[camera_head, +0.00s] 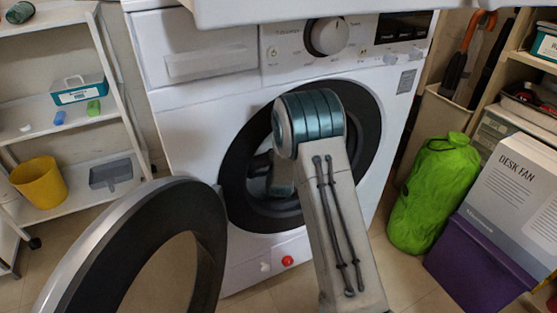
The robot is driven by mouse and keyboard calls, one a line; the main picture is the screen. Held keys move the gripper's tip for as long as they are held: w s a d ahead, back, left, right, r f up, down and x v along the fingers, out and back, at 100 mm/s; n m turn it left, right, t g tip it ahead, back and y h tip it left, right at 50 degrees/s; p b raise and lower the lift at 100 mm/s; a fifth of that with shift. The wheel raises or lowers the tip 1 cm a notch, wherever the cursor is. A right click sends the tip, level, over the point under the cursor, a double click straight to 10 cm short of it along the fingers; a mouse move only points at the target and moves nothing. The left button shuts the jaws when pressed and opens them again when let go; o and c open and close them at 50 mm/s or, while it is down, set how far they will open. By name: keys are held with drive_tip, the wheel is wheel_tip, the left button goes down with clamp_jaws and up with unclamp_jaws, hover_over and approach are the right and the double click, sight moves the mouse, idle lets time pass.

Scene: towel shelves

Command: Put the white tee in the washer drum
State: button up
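The white washer (185,110) stands in front of me, with its round door (85,255) swung open to the lower left. The dark ring of the drum opening (240,195) faces me. My arm (335,215) reaches up from below and bends at a teal-banded joint, and its far part goes down into the opening. My gripper's fingers are hidden behind the arm and in the dark of the drum. I cannot see the white tee, and whether it is inside the drum cannot be told.
A white shelf rack (75,125) with a yellow bucket (40,182) stands at left. At right are a green sack (435,190), a purple box (475,265) and a desk fan box (515,195). A pale edge (290,10) crosses the top. The open door blocks the lower left.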

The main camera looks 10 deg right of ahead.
drive_tip(key=shift+w+a, duration=0.1)
drive_tip(key=shift+w, duration=0.2)
drive_tip(key=shift+a, duration=0.1)
drive_tip(key=shift+a, duration=0.15)
drive_tip(key=o, duration=1.1)
drive_tip(key=shift+a, duration=0.1)
drive_tip(key=shift+o, duration=0.2)
drive_tip(key=shift+s, duration=0.15)
